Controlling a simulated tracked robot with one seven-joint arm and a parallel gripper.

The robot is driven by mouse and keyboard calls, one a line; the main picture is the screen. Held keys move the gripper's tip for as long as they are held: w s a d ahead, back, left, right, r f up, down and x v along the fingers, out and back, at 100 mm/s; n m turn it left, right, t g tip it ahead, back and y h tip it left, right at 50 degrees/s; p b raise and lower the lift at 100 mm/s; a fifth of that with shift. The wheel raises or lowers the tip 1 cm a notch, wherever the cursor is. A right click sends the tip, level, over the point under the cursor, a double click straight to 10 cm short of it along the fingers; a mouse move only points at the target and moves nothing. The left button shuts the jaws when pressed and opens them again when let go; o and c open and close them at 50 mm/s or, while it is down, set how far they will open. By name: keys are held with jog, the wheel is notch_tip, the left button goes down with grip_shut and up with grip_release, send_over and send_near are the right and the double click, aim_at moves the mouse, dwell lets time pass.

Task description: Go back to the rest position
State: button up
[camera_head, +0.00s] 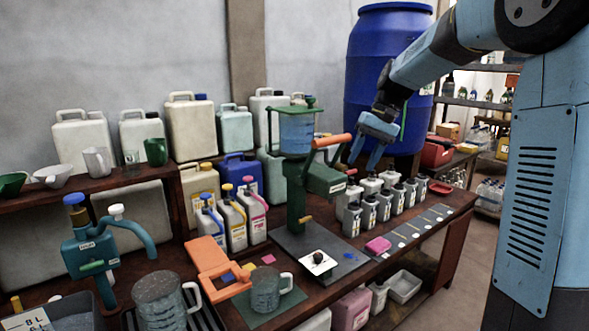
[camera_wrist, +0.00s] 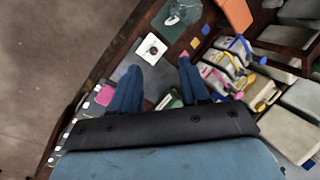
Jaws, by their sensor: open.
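My gripper (camera_head: 364,161) hangs from the blue arm in the head view, open and empty, above the back of the bench and in front of the blue drum. In the wrist view its two dark blue fingers (camera_wrist: 158,70) are spread apart with nothing between them. A green stirring machine (camera_head: 297,190) with a clear vat (camera_head: 297,134) and an orange handle stands on a dark plate just left of my gripper. Several small grey and white bottles (camera_head: 370,208) stand in rows on the bench below my gripper.
A large blue drum (camera_head: 388,75) stands behind the arm. Several jerrycans (camera_head: 191,128) line the wall. A pump (camera_head: 92,253), a mesh-patterned jug (camera_head: 266,291) and an orange clamp-like piece (camera_head: 214,265) are at front left. A pink sponge (camera_head: 378,245) lies near the bench edge. The floor at right is open.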

jog(key=s+d+f+t+h, duration=0.1)
jog(key=s+d+t+h, duration=0.1)
jog(key=s, duration=1.3)
jog(key=s+d+f+t+h, duration=0.1)
jog(key=s+d+t+h, duration=0.1)
jog(key=s, duration=1.2)
jog(key=d+t, duration=0.1)
jog(key=t, duration=0.1)
jog(key=shift+s+d+t, duration=0.3)
jog(key=shift+s+d, duration=0.05)
